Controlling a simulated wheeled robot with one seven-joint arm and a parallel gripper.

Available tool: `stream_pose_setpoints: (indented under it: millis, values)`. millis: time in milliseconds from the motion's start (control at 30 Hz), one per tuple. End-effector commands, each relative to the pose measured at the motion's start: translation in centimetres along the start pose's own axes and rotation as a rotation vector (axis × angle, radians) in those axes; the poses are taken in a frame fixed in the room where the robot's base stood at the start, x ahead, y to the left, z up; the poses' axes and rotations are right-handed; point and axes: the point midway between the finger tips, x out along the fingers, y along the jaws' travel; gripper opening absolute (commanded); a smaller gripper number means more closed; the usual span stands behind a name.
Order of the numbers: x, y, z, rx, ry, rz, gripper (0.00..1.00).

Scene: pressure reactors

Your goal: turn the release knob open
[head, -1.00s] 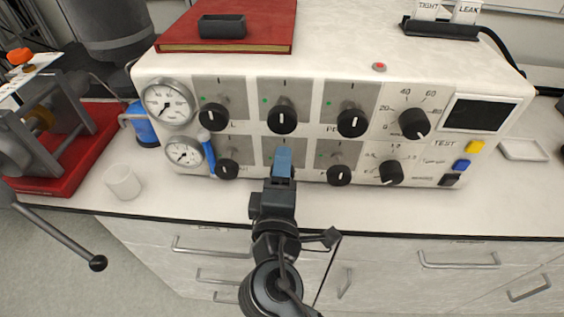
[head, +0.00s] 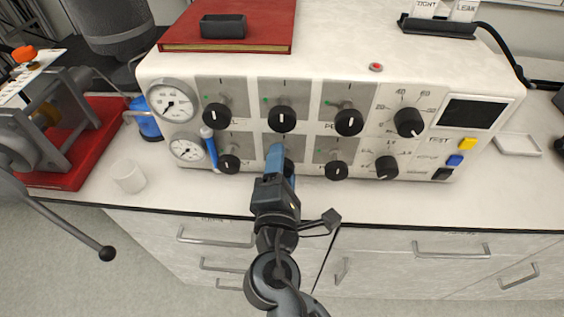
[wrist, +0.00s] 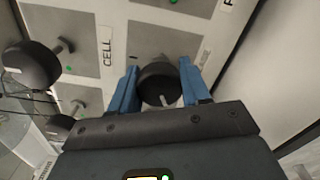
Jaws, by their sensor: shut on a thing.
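The white reactor panel (head: 350,90) carries two rows of black knobs. My gripper (head: 279,158) is at the middle knob of the lower row (head: 289,166), which its blue fingers mostly hide in the head view. In the wrist view this black knob (wrist: 158,84) sits between the two blue fingers, and my gripper is shut on it. The knob's pale pointer line shows near its lower edge there. I cannot read a release label; "CELL" is legible on the panel beside the knob in the wrist view.
Other black knobs (head: 336,171) and (head: 229,164) flank the held one closely. A blue lever (head: 209,148) and two gauges (head: 172,102) are at the left. A white cup (head: 128,177) stands on the bench. The bench front (head: 400,210) is clear.

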Motion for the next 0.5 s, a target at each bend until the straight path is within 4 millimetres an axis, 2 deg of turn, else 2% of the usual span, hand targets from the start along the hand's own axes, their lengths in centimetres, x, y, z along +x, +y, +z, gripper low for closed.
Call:
stream_pose_setpoints:
  millis: [233,267,500]
  values:
    - [-0.11,0.01,-0.29,0.001,0.007,0.001,0.16]
    - [-0.11,0.01,-0.3,0.001,0.007,0.002,0.5]
    - [-0.06,-0.01,-0.16,0.001,0.004,0.001,0.72]
